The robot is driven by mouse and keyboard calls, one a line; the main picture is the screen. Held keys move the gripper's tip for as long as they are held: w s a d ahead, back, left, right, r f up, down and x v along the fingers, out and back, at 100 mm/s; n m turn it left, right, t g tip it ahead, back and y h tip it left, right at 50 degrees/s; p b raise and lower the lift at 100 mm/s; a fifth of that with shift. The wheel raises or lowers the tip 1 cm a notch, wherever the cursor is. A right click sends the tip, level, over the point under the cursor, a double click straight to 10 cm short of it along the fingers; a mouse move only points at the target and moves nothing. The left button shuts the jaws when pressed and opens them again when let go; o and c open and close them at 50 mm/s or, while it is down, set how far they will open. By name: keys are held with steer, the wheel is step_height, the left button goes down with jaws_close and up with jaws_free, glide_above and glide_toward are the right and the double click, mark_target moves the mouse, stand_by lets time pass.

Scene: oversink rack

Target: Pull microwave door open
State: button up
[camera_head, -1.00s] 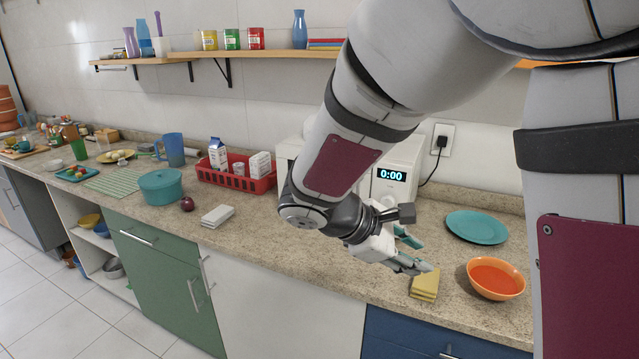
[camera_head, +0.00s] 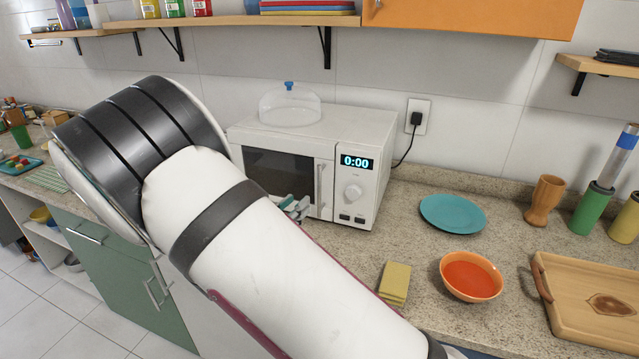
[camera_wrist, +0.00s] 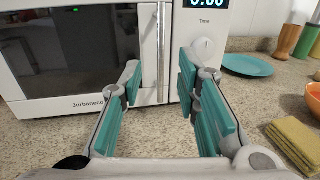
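The white microwave (camera_head: 375,130) stands on the counter against the wall, its door (camera_head: 280,170) shut and its display reading 0:00. The vertical door handle (camera_head: 319,187) is at the right edge of the door; it also shows in the wrist view (camera_wrist: 162,60). My gripper (camera_wrist: 158,88) is open, its teal finger pads spread to the left and right of the handle's lower part in the wrist view. Whether the handle lies between the fingertips in depth I cannot tell. In the head view my arm hides most of the gripper (camera_head: 297,208), and only fingertips show near the handle.
A glass dome (camera_head: 290,106) sits on the microwave. To the right are a teal plate (camera_head: 453,213), yellow sponges (camera_head: 394,283), an orange bowl (camera_head: 489,290) and a wooden tray (camera_head: 570,325). A shelf (camera_head: 225,24) runs above. Some counter is bare before the microwave.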

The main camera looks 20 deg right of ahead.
mark_target(318, 186)
steer(key=x, duration=1.1)
steer(key=shift+d, duration=0.1)
jaws_close()
